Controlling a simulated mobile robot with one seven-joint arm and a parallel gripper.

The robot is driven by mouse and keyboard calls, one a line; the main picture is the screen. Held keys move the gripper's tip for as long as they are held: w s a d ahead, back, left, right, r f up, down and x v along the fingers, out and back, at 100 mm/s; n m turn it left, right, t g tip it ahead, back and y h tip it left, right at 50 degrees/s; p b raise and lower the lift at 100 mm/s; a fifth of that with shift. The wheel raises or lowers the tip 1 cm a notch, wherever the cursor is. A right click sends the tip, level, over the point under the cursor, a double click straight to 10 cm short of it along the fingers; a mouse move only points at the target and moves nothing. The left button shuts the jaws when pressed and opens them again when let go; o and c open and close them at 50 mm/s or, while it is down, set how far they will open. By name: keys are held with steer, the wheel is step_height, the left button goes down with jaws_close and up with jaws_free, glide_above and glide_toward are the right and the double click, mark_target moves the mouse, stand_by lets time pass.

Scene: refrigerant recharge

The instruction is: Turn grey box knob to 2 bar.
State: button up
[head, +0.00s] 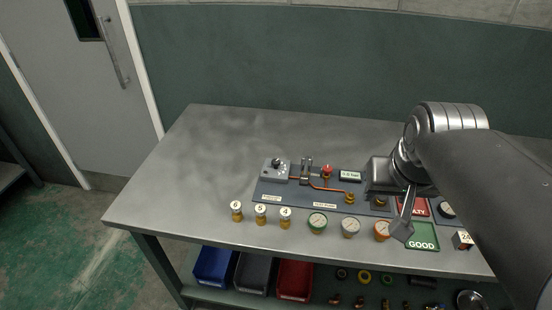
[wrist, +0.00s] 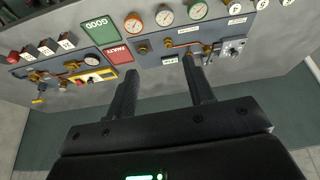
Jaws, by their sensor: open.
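The grey box (head: 276,171) stands at the left end of the blue-grey panel, with a dark knob (head: 277,163) and a ring of pale marks on its face. In the wrist view the grey box (wrist: 233,49) is small, beyond the right finger; the knob's setting is too small to read. My gripper (head: 403,217) is at the right part of the bench, well right of the box, above the panel's edge. In the wrist view my gripper (wrist: 160,66) is open, its two black fingers apart with nothing between them.
Green (head: 317,222), white (head: 350,227) and orange (head: 381,231) gauges stand along the front, left of the green GOOD mat (head: 424,238). Brass fittings (head: 260,219) with numbered tags stand front left. A red-topped valve (head: 327,170) and small display (head: 350,176) sit beside the box. The bench's left is clear.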

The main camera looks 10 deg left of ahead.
steer(key=w+a+r+g, duration=0.15)
steer(key=w+a, duration=0.35)
steer(key=w, duration=0.5)
steer(key=n+g, duration=0.2)
steer(key=g, duration=0.1)
glide_above(276, 161)
step_height(276, 161, down, 14)
step_height(276, 161, down, 10)
steer(key=shift+r, duration=0.1)
steer(key=c, duration=1)
